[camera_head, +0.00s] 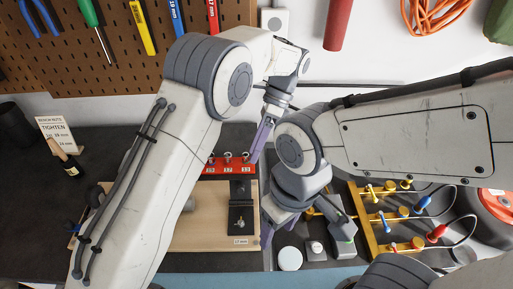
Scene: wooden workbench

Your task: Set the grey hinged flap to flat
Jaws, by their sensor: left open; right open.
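A grey block with a raised, slanted grey panel (338,217) stands right of the wooden board. It looks like the hinged flap, but its hinge and exact angle are not clear. A green patch shows at its lower end. My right gripper (279,224) is open, pointing down just left of this panel and apart from it. Its own wrist hides part of the bench there. My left gripper (264,138) is open, higher up, above the red socket rack, with a purple finger pointing down. Nothing shows in either gripper.
A red rack (224,167) with numbered labels stands behind a wooden board (205,232) bearing a black bolt plate (241,214). A yellow frame (369,222) with coloured plugs and cables is at right. A white round button (290,258) is in front. A sign (58,133) stands left.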

